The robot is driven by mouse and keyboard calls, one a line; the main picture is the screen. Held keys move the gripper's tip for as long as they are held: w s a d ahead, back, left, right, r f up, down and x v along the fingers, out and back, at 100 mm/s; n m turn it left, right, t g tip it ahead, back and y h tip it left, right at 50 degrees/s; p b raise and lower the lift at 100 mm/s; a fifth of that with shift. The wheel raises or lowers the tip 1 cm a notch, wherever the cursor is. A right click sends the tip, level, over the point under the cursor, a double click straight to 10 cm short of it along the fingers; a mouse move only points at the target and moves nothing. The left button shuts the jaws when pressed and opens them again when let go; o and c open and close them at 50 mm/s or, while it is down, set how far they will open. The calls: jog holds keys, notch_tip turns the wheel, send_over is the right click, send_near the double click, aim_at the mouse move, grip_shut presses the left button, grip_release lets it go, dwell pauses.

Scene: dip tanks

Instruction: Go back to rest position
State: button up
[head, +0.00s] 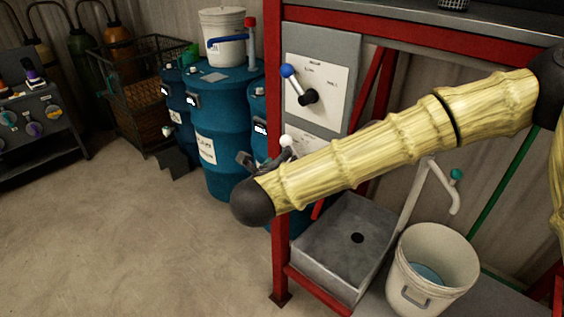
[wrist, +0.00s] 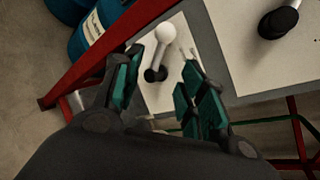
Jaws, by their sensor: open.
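My gripper (wrist: 162,62) is open and empty, its green-padded fingers spread apart in the wrist view. A lever with a white ball knob (wrist: 165,33) and a black base shows between and just beyond the fingertips. I see no contact with it. In the head view the white knob (head: 286,141) sits beside my gripper (head: 268,161), which is partly hidden behind my outstretched, yellow-covered arm. The lever's panel is low on the red frame and mostly behind the arm.
A blue-knobbed lever (head: 289,72) is on the upper panel (head: 335,70). Blue drums (head: 222,120) stand left of the red frame post (head: 272,60). Below the arm are a grey sink (head: 330,262) and a white bucket (head: 412,275). The floor at left is clear.

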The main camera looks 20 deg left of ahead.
jog(key=s+d+f+n+g+b, duration=0.1)
jog(key=s+d+f+n+g, duration=0.15)
jog(key=d+f+n, duration=0.65)
jog(key=s+d+f+n+g+y, duration=0.1)
jog(key=s+d+f+g, duration=0.2)
jog(key=f, duration=1.1)
jog(key=s+d+f+n+g+b, duration=0.1)
jog(key=s+d+f+n, duration=0.4)
jog(key=f, duration=0.7)
jog(key=s+d+f+n+g+h+b, duration=0.1)
jog(key=s+d+f+n+g, duration=0.2)
jog(key=s+d, duration=0.8)
jog(key=s+d+f+n+g+h+b, duration=0.1)
jog(key=s+d+f+n+g, duration=0.3)
jog(key=d, duration=1.4)
jog(key=s+f+n+h, duration=0.1)
jog(key=s+f+n, duration=0.3)
jog(key=s+f, duration=0.2)
jog(key=shift+s+f, duration=0.4)
jog(key=shift+s, duration=0.45)
jog(key=shift+g, duration=0.25)
